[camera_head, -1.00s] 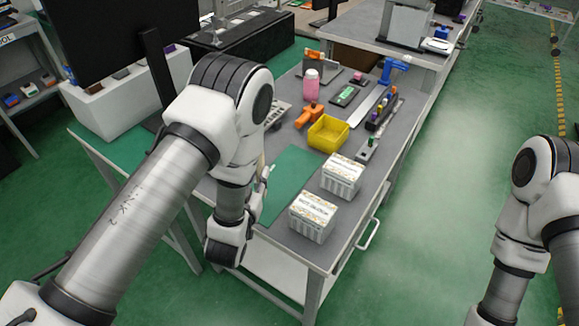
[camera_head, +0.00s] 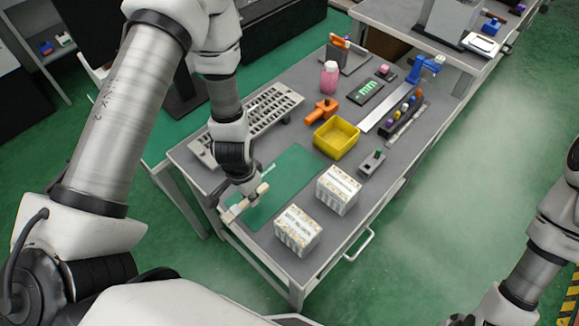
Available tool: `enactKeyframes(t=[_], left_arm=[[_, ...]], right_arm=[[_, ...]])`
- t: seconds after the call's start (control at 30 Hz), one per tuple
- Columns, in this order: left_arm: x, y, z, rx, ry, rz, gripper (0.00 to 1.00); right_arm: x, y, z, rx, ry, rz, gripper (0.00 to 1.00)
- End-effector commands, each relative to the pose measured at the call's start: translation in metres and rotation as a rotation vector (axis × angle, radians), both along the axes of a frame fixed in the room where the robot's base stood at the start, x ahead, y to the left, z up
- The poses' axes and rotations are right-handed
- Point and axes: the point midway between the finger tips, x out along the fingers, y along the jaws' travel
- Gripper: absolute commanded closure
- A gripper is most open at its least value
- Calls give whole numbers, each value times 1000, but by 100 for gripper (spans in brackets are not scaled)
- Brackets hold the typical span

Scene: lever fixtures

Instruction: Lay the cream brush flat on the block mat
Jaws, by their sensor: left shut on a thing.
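The cream brush (camera_head: 235,212) is in my left gripper (camera_head: 250,198), at the near left end of the green mat (camera_head: 292,172). The gripper points down and is shut on the brush. The brush lies slantwise, one end toward the table's left edge and the other toward the mat. I cannot tell whether it touches the mat or is held just above it. The gripper hides part of the brush. My right arm shows at the right, but its gripper is out of view.
Two labelled white boxes (camera_head: 297,231) (camera_head: 338,190) stand along the mat's right side. A yellow bin (camera_head: 336,138), an orange tool (camera_head: 321,110) and a pink bottle (camera_head: 329,77) stand farther back. Much of the mat is bare.

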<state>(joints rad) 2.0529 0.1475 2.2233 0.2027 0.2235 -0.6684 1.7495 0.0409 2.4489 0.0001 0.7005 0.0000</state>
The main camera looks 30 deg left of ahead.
Motion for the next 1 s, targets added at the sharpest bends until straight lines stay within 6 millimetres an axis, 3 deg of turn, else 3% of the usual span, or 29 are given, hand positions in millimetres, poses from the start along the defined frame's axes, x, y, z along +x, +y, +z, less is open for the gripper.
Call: enactKeyframes(t=[0.17, 0.27, 0.4, 0.53, 0.73, 0.93, 0.97, 1.0], left_arm=[[56, -15, -7, 2, -6, -4, 100], [86, -23, -15, 2, -8, -2, 100], [119, -32, -11, 1, -4, -1, 100], [129, -35, -18, 0, 0, 1, 100], [129, -35, -47, 0, -1, 2, 100], [130, -34, -50, 0, -3, 2, 100], [129, -34, -50, 0, -3, 2, 70], [129, -34, -50, 0, -3, 2, 56]], right_arm=[[-1, 0, 1, 0, 2, 1, 60], [-1, 0, -16, 0, 2, 1, 60], [0, 0, 0, 0, 1, 1, 60], [0, 0, 5, 0, 1, 1, 60], [0, 0, 16, 0, 1, 1, 60], [0, 0, 14, 0, 1, 1, 60], [0, 0, 14, 0, 1, 1, 60], [0, 0, 14, 0, 1, 1, 60]])
